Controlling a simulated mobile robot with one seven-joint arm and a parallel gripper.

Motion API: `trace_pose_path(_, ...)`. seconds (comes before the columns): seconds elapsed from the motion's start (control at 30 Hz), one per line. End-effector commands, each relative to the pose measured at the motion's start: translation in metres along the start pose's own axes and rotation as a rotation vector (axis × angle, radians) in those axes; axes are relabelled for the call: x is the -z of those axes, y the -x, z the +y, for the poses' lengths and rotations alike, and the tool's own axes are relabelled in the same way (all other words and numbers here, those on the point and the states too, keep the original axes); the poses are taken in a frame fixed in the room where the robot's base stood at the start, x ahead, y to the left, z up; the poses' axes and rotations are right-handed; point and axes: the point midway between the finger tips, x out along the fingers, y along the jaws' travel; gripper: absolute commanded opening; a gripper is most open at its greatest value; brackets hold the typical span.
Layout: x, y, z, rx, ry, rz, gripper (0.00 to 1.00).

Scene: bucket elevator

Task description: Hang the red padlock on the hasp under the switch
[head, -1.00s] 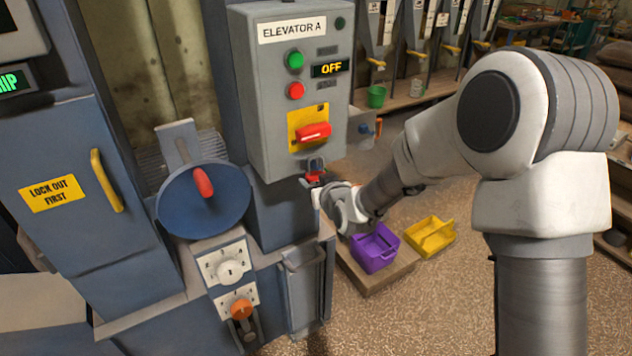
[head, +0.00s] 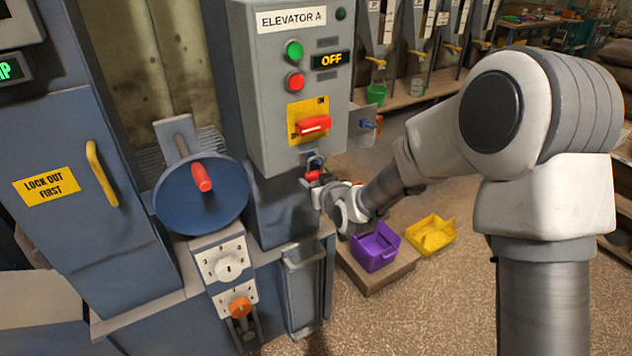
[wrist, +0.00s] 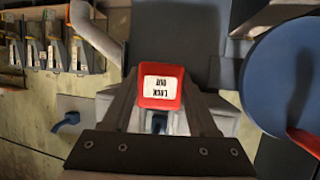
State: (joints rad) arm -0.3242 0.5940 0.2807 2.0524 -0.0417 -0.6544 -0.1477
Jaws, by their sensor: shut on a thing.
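The red padlock (wrist: 161,101) with a white "LOCK OUT" label is between the fingers of my gripper (wrist: 160,115) in the wrist view. In the head view the red padlock (head: 316,175) is small, just under the switch box, with its dark shackle upright above the body. My gripper (head: 322,184) is shut on it. The red rotary switch (head: 313,125) sits on a yellow plate, its handle about level. The hasp (head: 309,157) is at the box's lower edge, near the shackle. I cannot tell whether the shackle passes through it.
The grey control box (head: 262,100) reads "ELEVATOR A" and "OFF". A small side bracket (head: 361,124) with a blue item juts from its right. A blue round cover (head: 190,205) with a red handle stands left. A purple bin (head: 376,252) and yellow bin (head: 431,236) are low right.

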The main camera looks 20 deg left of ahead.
Motion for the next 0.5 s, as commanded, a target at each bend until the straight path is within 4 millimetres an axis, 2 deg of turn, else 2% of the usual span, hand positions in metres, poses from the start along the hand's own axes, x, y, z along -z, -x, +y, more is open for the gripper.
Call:
trace_pose_path(0.2,0.0008,0.0001,0.0000,0.000,0.000,0.001,0.00)
trace_pose_path(0.23,0.0007,0.0001,0.0000,0.000,0.000,0.001,0.65)
trace_pose_path(0.4,0.0006,0.0001,0.0000,0.000,0.000,0.001,0.95)
trace_pose_path(0.5,0.0005,0.0001,0.0000,0.000,0.000,0.001,0.95)
